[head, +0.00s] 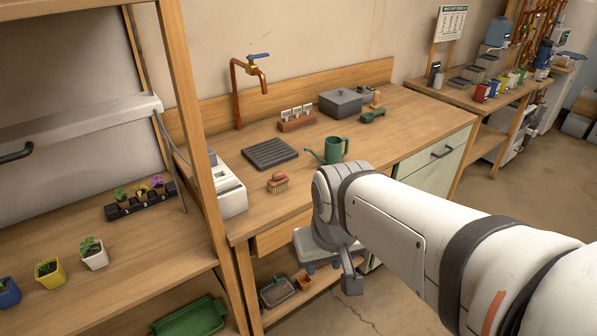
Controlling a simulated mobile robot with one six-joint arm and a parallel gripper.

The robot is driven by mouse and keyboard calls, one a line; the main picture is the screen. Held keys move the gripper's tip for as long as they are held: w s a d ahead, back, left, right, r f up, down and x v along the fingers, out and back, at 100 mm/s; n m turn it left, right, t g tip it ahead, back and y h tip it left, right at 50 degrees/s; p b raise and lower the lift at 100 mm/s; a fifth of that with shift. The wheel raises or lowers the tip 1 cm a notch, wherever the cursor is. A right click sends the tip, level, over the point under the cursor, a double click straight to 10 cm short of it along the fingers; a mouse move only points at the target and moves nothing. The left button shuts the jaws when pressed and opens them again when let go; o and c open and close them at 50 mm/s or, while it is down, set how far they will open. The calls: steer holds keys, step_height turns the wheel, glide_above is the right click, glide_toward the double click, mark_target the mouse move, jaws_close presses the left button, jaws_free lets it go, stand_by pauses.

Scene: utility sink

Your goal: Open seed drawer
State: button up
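A wooden drawer front (282,233) sits under the bench top at the left. My arm hides its right part, and no handle of it shows. A pale green front (432,168) with a dark bar handle (442,152) is under the bench at the right; it looks closed. No label tells which one is the seed drawer. My gripper (345,275) hangs in front of the bench, below the top and just right of the wooden drawer front. One dark finger shows; the rest is hidden, so I cannot tell whether it is open or touches anything.
On the bench top (400,120) are a green watering can (335,150), a brush (278,182), a black tray (269,153) and a grey box (341,102). A shelf post (200,140) stands at the left. A low shelf below holds small containers (278,290). Open floor (500,200) lies to the right.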

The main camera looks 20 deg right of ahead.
steer(key=w+d+f+m+t+h+b, duration=0.1)
steer(key=w+d+f+m+t+b, duration=0.85)
steer(key=w+f+b, duration=0.65)
steer(key=w+d+f+m+t+b, duration=0.8)
steer(key=w+d+f+m+b, duration=0.35)
steer(key=b, duration=0.65)
steer(key=shift+n, duration=0.8)
steer(key=shift+a+f+b+x, duration=0.15)
steer(key=shift+f+b+x, duration=0.15)
steer(key=shift+x, duration=1.05)
steer(key=shift+a+f+b+x, duration=0.2)
steer(key=shift+f+b+x, duration=0.05)
steer(key=shift+x, duration=1.15)
steer(key=shift+a+f+b+x, duration=0.15)
steer(key=shift+f+b+x, duration=0.15)
steer(key=shift+x, duration=1.05)
steer(key=shift+w, duration=0.2)
jaws_close()
